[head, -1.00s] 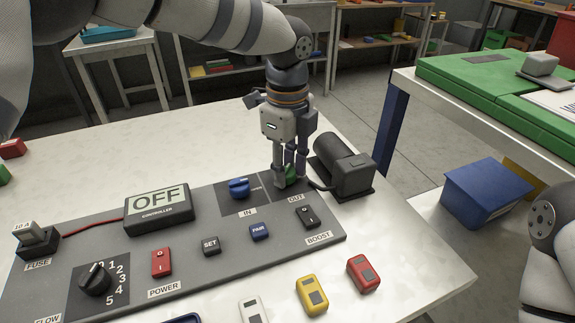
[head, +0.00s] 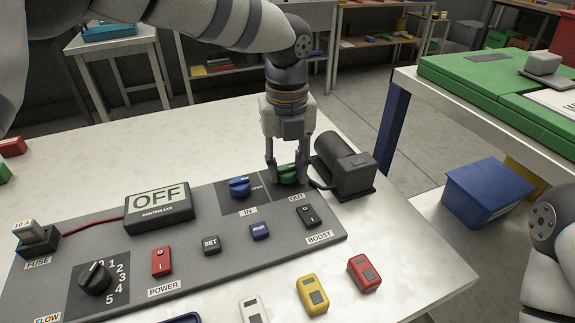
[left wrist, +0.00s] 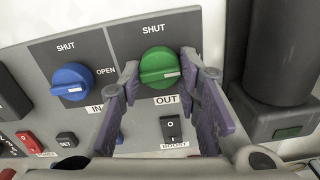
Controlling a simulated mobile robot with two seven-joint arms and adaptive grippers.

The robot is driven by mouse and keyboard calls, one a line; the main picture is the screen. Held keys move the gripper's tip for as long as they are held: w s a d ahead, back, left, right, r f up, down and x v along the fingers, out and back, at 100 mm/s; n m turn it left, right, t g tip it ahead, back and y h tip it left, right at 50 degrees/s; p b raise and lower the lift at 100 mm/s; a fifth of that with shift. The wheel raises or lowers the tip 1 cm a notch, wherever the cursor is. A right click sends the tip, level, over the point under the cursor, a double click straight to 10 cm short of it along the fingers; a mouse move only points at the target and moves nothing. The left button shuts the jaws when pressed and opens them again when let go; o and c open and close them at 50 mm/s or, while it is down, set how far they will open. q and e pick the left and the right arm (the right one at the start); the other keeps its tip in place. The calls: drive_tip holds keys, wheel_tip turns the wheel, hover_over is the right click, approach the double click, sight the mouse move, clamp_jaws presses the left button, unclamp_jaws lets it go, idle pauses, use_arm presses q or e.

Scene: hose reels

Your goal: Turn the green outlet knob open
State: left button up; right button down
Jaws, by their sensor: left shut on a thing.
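The green outlet knob (head: 287,174) sits at the right end of the grey panel (head: 130,250), above the OUT label. It also shows in the left wrist view (left wrist: 158,66), with SHUT printed above it and its white mark toward the right, the OPEN side of the dial. The right-hand OPEN lettering is hidden by a finger. My left gripper (head: 287,178) points down and is shut on the knob, one finger on each side. The gripper also shows in the left wrist view (left wrist: 160,78). My right gripper is out of view.
The blue IN knob (head: 239,187) is close on the left. A dark pump (head: 345,166) stands just right of the gripper. The controller display (head: 158,206) reads OFF. The BOOST switch (head: 308,216) lies in front.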

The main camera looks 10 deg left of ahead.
sight(287, 169)
use_arm(q)
drive_tip(key=shift+m, duration=0.3)
idle(0.4)
drive_tip(key=o, duration=1.1)
drive_tip(key=shift+o, duration=0.2)
wheel_tip(287, 169, up, 12)
